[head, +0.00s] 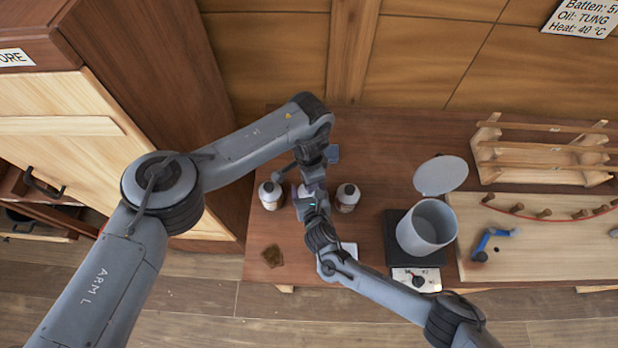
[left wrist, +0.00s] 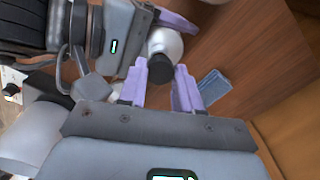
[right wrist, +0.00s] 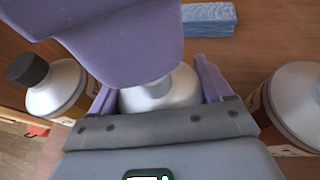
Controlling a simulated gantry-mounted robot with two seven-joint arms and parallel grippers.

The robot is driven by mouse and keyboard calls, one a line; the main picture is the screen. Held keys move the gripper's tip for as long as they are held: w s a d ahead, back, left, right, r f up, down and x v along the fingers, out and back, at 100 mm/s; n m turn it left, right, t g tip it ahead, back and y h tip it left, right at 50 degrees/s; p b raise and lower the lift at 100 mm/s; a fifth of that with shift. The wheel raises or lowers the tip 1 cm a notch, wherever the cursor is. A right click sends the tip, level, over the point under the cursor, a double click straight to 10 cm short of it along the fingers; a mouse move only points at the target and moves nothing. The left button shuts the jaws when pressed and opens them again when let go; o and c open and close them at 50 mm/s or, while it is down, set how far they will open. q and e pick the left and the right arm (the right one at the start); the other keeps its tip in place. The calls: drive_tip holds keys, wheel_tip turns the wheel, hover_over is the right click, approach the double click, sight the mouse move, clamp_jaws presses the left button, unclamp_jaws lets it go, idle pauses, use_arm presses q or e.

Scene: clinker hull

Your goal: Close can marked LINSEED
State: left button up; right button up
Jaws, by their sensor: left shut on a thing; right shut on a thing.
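A white can (right wrist: 160,98) stands between two similar cans and is mostly hidden by my grippers in the head view. My right gripper (right wrist: 157,90) is shut around its body. In the left wrist view a black cap (left wrist: 172,68) sits at the can's top, with the white shoulder (left wrist: 166,42) behind it. My left gripper (left wrist: 162,68) is shut on the cap from above. Its finger hides the cap in the right wrist view. I cannot tell how far the cap is seated. I can read no label, so LINSEED is not confirmed.
Two other capped cans stand close by, one left (head: 270,196) and one right (head: 347,198). A blue block (right wrist: 208,18) lies behind. A wooden rack (head: 545,155) is at right.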

use_arm(q)
drive_tip(key=shift+f, duration=0.85)
drive_tip(key=shift+f, duration=0.25)
drive_tip(key=shift+f, duration=0.25)
